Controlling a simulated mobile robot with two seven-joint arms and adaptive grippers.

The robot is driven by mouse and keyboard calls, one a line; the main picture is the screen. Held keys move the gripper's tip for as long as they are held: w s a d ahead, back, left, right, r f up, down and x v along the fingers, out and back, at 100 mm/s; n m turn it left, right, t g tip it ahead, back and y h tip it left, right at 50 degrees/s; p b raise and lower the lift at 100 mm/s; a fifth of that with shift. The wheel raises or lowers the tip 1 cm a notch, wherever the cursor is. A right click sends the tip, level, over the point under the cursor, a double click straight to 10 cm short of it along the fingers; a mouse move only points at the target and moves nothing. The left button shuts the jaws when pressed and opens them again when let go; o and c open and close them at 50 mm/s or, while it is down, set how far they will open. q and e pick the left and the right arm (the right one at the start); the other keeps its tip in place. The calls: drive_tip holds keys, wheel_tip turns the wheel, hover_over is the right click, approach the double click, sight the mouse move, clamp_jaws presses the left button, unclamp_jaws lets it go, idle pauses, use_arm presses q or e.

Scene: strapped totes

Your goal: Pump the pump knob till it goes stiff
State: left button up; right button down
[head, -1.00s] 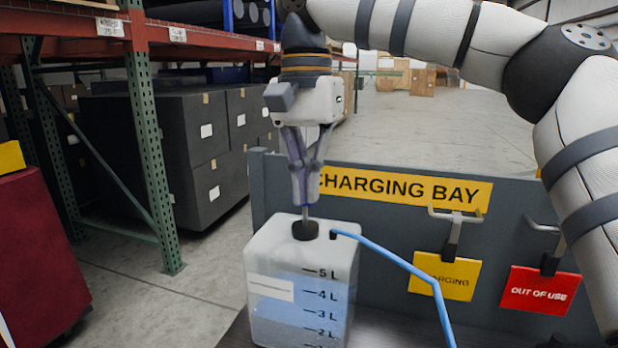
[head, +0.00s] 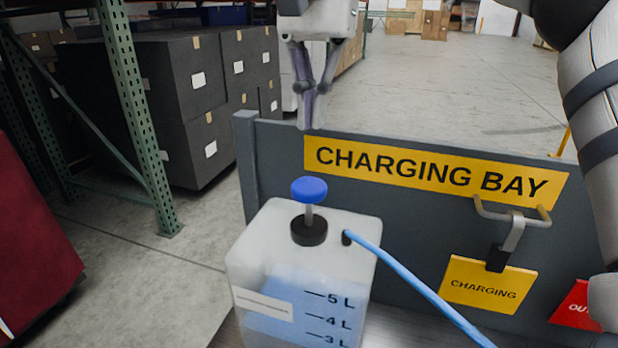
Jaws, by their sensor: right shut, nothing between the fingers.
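The pump knob (head: 309,189) is a blue disc on a short grey stem. It stands raised above a black collar (head: 309,230) on top of a translucent white tank (head: 340,232). The tank has litre marks and holds blue liquid, its level near the 5 L mark. A light blue hose (head: 420,288) leaves the tank top at the right. My right gripper (head: 309,122) is shut and empty, its fingertips pointing down above the knob and apart from it. My left gripper is not in view.
A grey panel (head: 400,215) with a yellow CHARGING BAY sign stands behind the tank. A yellow CHARGING tag (head: 487,284) and a red tag (head: 577,308) hang at the right. A green rack post (head: 137,120) and dark boxes (head: 172,90) stand at the left.

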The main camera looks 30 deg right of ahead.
sight(311, 181)
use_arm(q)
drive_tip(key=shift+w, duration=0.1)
use_arm(e)
drive_tip(key=shift+s+a+f, duration=0.1)
drive_tip(key=shift+f, duration=1.7)
drive_tip(key=shift+s+a+f, duration=0.1)
drive_tip(key=shift+f, duration=1.65)
